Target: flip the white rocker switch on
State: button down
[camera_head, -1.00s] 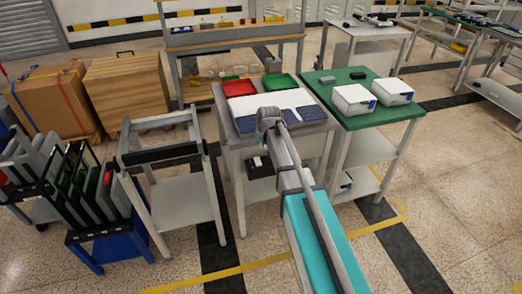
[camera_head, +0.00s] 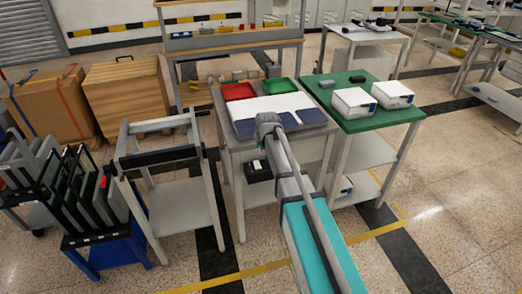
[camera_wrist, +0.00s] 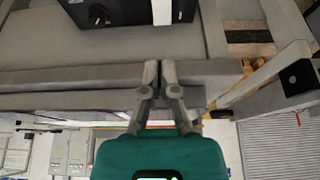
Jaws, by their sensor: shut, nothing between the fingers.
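The white rocker switch (camera_wrist: 162,11) is at the top of the wrist view, on the face of a black box (camera_wrist: 121,14) that also carries a round black knob (camera_wrist: 99,16). The view's top edge cuts off the switch and box, so its position is unclear. My gripper (camera_wrist: 160,67) is shut and empty, apart from the switch, its fingertips in front of a grey table edge (camera_wrist: 80,78). In the head view, a black box (camera_head: 259,172) sits low under the grey table; my arm hides my gripper there.
The grey table (camera_head: 229,138) holds a red tray (camera_head: 238,91), a green tray (camera_head: 280,86) and dark blue panels (camera_head: 312,116). A green-topped table (camera_head: 375,117) with white boxes stands close on the right. An empty grey frame stand (camera_head: 177,206) is on the left.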

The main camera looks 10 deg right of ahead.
aim_at(257, 162)
jog(key=shift+b+x, duration=5.1)
jog(key=shift+x, duration=0.75)
